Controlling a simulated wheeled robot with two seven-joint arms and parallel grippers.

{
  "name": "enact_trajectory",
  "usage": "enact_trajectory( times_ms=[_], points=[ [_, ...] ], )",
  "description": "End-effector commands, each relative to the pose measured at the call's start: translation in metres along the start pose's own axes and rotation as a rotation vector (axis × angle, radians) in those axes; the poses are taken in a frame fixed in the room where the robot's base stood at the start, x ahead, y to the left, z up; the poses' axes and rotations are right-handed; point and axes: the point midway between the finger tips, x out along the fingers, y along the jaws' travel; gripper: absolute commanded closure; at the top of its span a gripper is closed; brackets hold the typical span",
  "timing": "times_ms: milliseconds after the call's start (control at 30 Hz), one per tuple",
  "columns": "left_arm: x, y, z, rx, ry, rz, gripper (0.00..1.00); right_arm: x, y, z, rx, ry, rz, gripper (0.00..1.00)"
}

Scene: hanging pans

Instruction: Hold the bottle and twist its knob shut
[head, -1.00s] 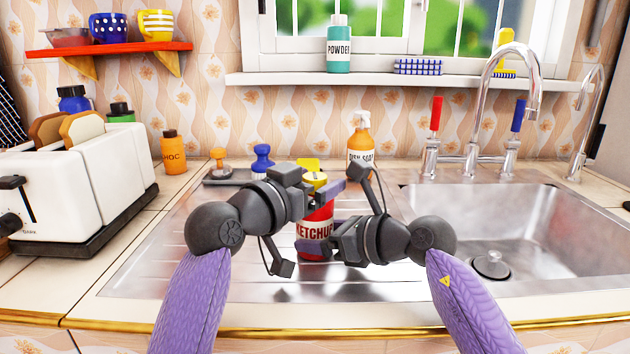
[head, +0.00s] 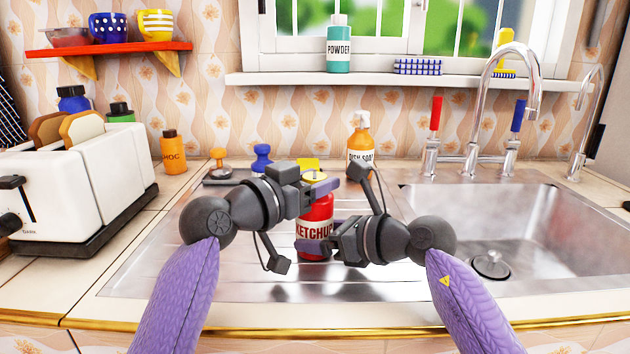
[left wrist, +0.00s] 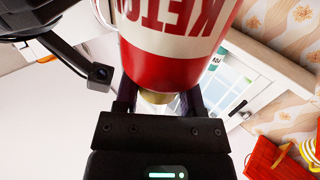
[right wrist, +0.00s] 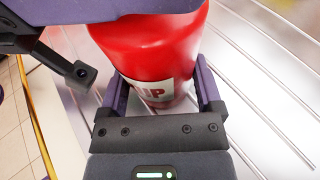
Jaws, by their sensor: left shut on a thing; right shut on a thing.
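The red ketchup bottle (head: 313,212) stands upright on the metal drainboard. It has a white label and a yellow knob (head: 314,177) on top. My left gripper (head: 322,187) is shut on the knob from the left. In the left wrist view, the knob (left wrist: 155,97) shows between the fingers below the bottle (left wrist: 170,65), which appears upside down. My right gripper (head: 318,246) is shut on the bottle's lower body. In the right wrist view, its fingers flank the red bottle (right wrist: 150,50). My grippers partly hide the bottle and knob in the head view.
A dish soap bottle (head: 361,140) stands behind to the right. The toaster (head: 85,185) is at left; the empty sink (head: 545,235) is at right. The front drainboard is clear.

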Motion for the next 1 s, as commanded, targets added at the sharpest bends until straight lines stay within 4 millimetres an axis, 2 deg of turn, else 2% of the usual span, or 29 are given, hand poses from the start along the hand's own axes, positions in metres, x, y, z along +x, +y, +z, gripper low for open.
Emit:
enact_trajectory(
  times_ms=[367,400,533,567,833,933,1000],
  points=[
    [0.0,-0.001,0.0,-0.001,0.001,0.037,1.0,0.0,0.0,0.0,-0.001,-0.001,0.0,0.78],
    [0.0,-0.001,0.0,-0.001,0.001,0.037,0.43,0.0,0.0,0.0,-0.002,-0.001,-0.001,0.78],
    [0.0,-0.001,0.0,-0.001,0.001,0.037,0.15,0.0,0.0,0.0,-0.001,-0.001,0.0,0.78],
    [0.0,-0.001,0.0,-0.001,0.001,0.037,0.13,0.0,0.0,0.0,-0.001,-0.001,0.0,0.78],
    [-0.002,-0.001,0.0,-0.001,0.001,0.037,0.13,0.0,0.0,0.0,-0.001,-0.001,0.0,0.78],
    [-0.016,-0.003,0.0,0.0,0.002,0.034,0.13,0.0,0.0,0.0,-0.001,-0.001,0.0,0.78],
    [-0.034,-0.002,0.001,0.003,0.0,0.034,0.13,0.0,0.0,0.0,-0.001,-0.001,0.0,0.78]
  ],
)
